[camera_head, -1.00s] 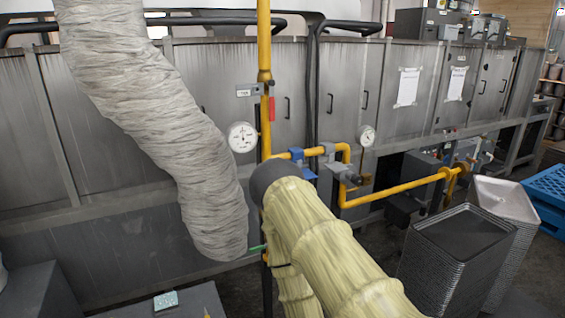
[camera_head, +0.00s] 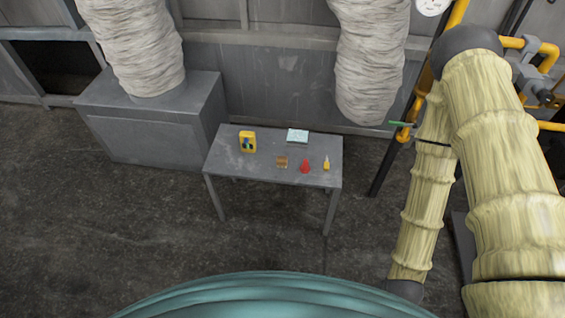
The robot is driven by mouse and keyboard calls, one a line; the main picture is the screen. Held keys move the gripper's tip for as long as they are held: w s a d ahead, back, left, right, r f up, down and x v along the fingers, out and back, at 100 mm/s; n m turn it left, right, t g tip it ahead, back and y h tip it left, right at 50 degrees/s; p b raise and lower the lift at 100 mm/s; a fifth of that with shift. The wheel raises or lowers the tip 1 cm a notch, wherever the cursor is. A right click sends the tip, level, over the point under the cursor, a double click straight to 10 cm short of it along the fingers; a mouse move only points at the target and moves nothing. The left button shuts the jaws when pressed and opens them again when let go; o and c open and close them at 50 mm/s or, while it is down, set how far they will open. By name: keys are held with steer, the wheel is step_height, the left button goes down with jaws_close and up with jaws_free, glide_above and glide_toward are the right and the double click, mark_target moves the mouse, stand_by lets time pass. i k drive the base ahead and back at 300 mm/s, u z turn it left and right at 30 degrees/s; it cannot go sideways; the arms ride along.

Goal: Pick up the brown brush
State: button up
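A grey table (camera_head: 232,174) stands in the middle of the view, below and ahead of me. A small brown block-like thing (camera_head: 282,162), which looks like the brown brush, lies near the middle of its top. It is too small to make out bristles or a handle. My arm, in a pale yellow cover, is at the right, well away from the table. I cannot make out my gripper or its fingers in this view.
The table also bears a yellow item (camera_head: 247,142), a pale blue pad (camera_head: 298,136), a red cone-shaped thing (camera_head: 305,166) and a yellow bottle (camera_head: 326,163). A grey cabinet (camera_head: 150,140) stands left. Yellow pipes (camera_head: 548,58) are right. Floor before the table is clear.

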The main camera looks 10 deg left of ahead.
mark_target(281, 161)
steer(key=u, duration=0.35)
steer(key=k, duration=0.4)
steer(key=u, duration=1.05)
steer(key=i, duration=0.7)
steer(key=z, duration=0.35)
